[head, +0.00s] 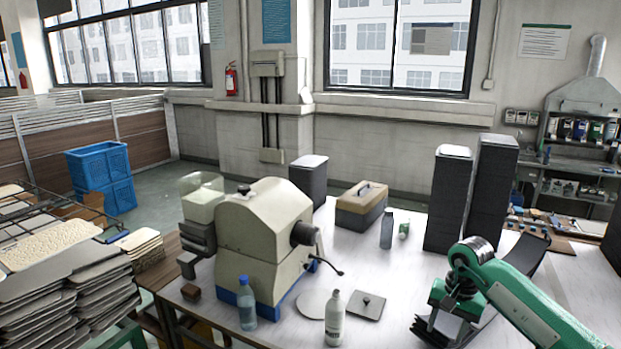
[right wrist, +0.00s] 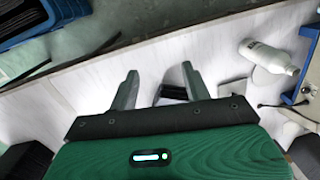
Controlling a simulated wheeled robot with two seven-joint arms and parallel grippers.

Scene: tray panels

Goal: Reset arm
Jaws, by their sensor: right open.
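My right gripper (head: 436,333) is at the lower right of the head view, on a green arm, above the white table (head: 395,262). In the right wrist view its two fingers (right wrist: 160,70) stand apart with nothing held between them. A small dark block (right wrist: 174,93) shows beyond the fingers, over the pale tabletop; I cannot tell how far below it lies. My left gripper is in neither view.
A beige machine (head: 262,240) stands on the table, with a blue-capped bottle (head: 246,304) and a white bottle (head: 333,318) in front. Two tall dark speakers (head: 449,200) stand behind my right arm. A toolbox (head: 361,206) sits at the back. Stacked panels (head: 60,290) fill the left.

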